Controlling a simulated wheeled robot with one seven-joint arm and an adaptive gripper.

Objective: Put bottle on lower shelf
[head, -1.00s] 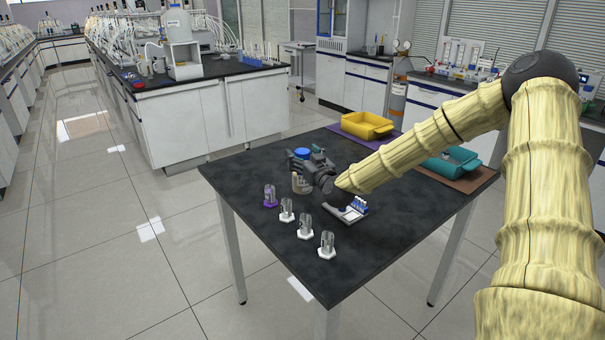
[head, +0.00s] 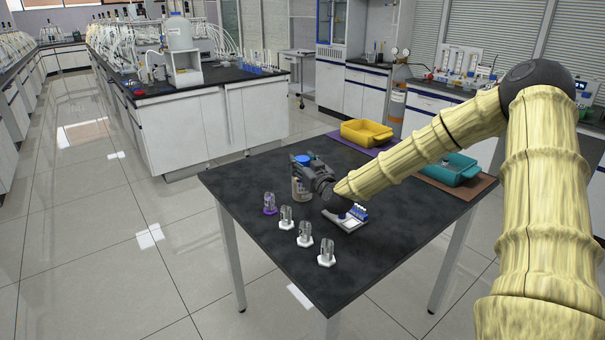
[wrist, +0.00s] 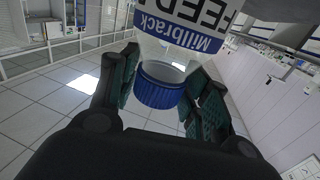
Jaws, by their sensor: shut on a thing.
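A clear bottle with a blue cap and a white label (head: 300,188) is in my gripper (head: 303,169) over the far left part of the dark table. In the wrist view the blue cap (wrist: 160,86) and the label (wrist: 188,25), reading "FEED" and "Millbrack", appear upside down between the fingers (wrist: 163,92). My gripper is shut around the bottle near its neck. In the head view the gripper hides part of the bottle, and I cannot tell whether its base touches the table. A white stand (head: 187,73) with a jug (head: 180,35) is on the bench behind; no other shelf is clear.
On the dark table (head: 335,275), several small clear vials on bases (head: 304,235) line the left edge. A white rack with blue-topped tubes (head: 355,216) lies under my wrist. A yellow tray (head: 366,133) and a teal tray (head: 447,172) stand at the back and right.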

